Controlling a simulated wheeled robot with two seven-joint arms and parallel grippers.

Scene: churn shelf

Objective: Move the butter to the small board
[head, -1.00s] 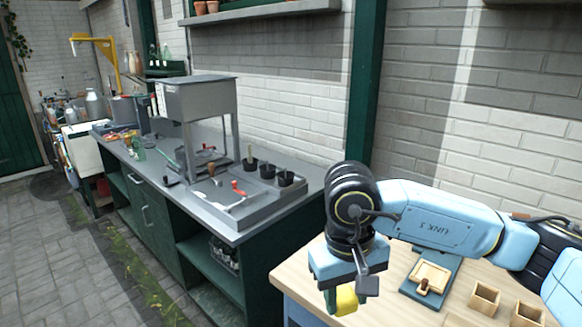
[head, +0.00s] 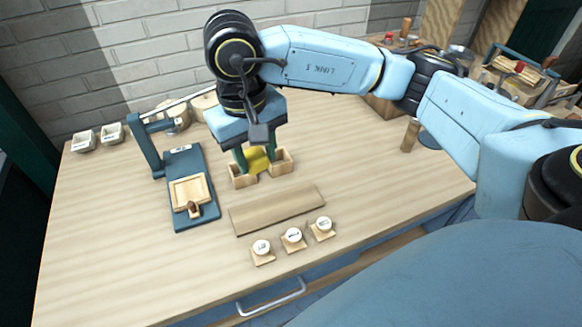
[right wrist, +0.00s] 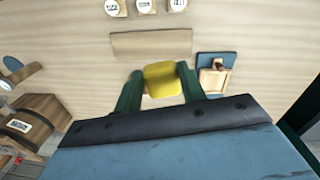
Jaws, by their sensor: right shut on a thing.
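The butter, a yellow block (head: 258,161), is between the fingers of my right gripper (head: 255,160), which is shut on it above the wooden table. The butter also shows in the right wrist view (right wrist: 163,79), between the two green fingers. A small square wooden board with a handle (head: 189,190) lies on a blue base to the left of the gripper, and also shows in the right wrist view (right wrist: 213,78). A plain long wooden board (head: 278,209) lies in front of the gripper. Both boards look empty. My left gripper is out of view.
Two open wooden boxes (head: 243,178) stand close to the butter. Three small blocks with white round tops (head: 293,236) sit near the front edge. Two pale labelled containers (head: 84,140) stand at the back left. The table's left front is clear.

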